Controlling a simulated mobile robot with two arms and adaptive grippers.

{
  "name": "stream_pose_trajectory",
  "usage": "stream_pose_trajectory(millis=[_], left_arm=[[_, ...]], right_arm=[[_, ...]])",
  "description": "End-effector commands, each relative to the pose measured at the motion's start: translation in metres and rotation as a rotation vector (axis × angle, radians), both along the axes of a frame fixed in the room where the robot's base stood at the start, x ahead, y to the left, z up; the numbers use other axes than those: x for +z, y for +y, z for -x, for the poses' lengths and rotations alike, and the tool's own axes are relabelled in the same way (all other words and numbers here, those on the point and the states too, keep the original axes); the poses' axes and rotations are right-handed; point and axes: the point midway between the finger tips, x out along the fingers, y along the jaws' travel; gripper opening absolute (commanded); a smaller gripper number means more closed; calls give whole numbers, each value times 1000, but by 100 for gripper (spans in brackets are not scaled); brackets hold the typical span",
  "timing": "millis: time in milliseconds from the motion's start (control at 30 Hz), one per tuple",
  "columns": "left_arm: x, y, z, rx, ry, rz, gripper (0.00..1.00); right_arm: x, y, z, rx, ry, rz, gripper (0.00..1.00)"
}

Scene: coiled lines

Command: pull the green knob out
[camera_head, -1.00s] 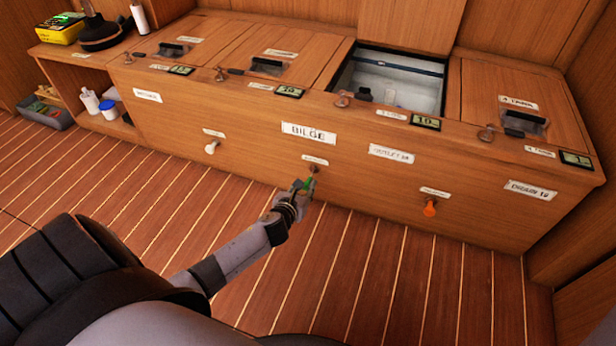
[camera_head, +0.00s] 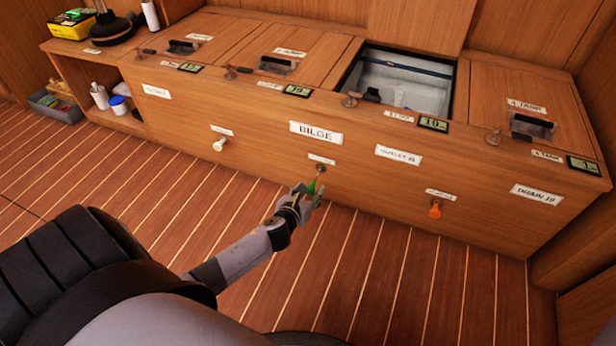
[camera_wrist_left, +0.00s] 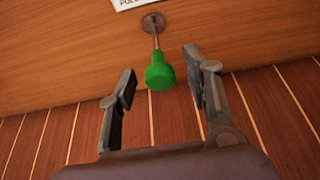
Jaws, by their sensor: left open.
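The green knob (camera_head: 312,186) is on the front of the wooden cabinet, below the BILGE label. In the left wrist view the green knob (camera_wrist_left: 160,73) stands out from the panel on a thin metal rod (camera_wrist_left: 156,42), which comes from a round plate (camera_wrist_left: 153,23). My left gripper (camera_head: 311,195) is at the knob. In the left wrist view its two fingers are spread, one on each side of the knob, with visible gaps. It holds nothing. My right gripper is not in view.
A white knob (camera_head: 219,145) is to the left on the same front, and an orange knob (camera_head: 435,209) to the right. The cabinet top has several lidded hatches and one open bin (camera_head: 402,82). The striped floor (camera_head: 360,275) before the cabinet is clear.

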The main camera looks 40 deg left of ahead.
Motion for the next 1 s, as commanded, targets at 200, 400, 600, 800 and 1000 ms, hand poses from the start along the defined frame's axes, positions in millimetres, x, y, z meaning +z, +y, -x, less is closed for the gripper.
stream_pose_trajectory(millis=[200, 400, 600, 800, 1000], left_arm=[[5, -2, 13, -2, 1, -2, 45], [19, -11, 48, -4, 2, -1, 45], [35, -21, 84, -3, 2, 1, 45], [44, -25, 104, -1, 1, 0, 45], [46, -26, 108, 0, 0, 0, 45]], right_arm=[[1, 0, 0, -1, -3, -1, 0], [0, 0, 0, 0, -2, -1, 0], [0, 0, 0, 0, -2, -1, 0], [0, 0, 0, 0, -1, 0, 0], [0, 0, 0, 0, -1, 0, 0]])
